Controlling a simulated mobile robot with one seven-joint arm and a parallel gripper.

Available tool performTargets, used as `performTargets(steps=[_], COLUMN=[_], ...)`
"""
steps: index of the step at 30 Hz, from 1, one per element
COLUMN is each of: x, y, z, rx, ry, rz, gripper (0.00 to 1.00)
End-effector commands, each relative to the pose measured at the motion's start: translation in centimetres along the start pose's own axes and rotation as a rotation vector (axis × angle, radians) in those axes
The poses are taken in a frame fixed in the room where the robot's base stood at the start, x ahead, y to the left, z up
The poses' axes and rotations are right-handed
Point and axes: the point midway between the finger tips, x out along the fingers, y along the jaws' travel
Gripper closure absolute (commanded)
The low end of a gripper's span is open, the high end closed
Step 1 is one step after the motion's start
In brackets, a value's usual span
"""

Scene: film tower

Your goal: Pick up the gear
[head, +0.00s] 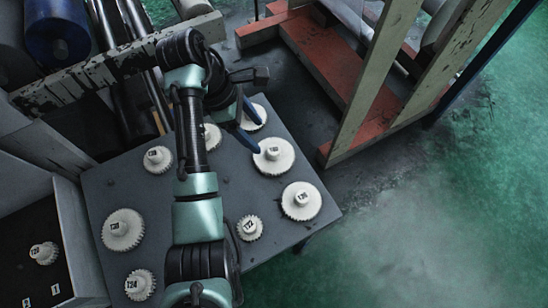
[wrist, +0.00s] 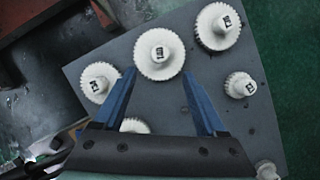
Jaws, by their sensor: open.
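Several pale toothed gears with raised, labelled hubs lie on a dark grey table; the task does not single one out. My gripper (head: 260,139) is open and empty over the table's right part. A large gear (head: 273,160) lies just beyond its blue fingertips. In the wrist view this large gear (wrist: 159,66) sits ahead of and between the tips of my gripper (wrist: 160,73). Another gear (wrist: 97,82) lies by the left finger. A further gear (wrist: 134,125) is partly hidden by the gripper body. I cannot tell whether the fingers touch any gear.
Other gears lie to the right (head: 301,205), at the front (head: 250,229) and on the left (head: 123,230) of the table (head: 180,205). One more gear (head: 43,253) sits on a separate black surface. A wooden and red frame (head: 335,65) stands behind the table. Green floor lies open at right.

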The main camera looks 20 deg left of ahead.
Motion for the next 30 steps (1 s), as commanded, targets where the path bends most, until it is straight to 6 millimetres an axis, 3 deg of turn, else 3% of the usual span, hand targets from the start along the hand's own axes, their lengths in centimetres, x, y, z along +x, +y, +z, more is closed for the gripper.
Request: performTargets(steps=[1,8,16,26,30], x=[1.4,3.5,7.4,8.2,8.2], y=[0.0,0.0,0.0,0.0,0.0], z=[-0.1,0.1,0.6,0.6,0.6], rx=[0.002,0.001,-0.001,0.001,0.001], ry=[-0.001,0.0,0.0,0.0,0.0], rz=[0.0,0.0,-0.001,0.002,0.002], gripper=[0.26,0.26,0.26,0.26,0.48])
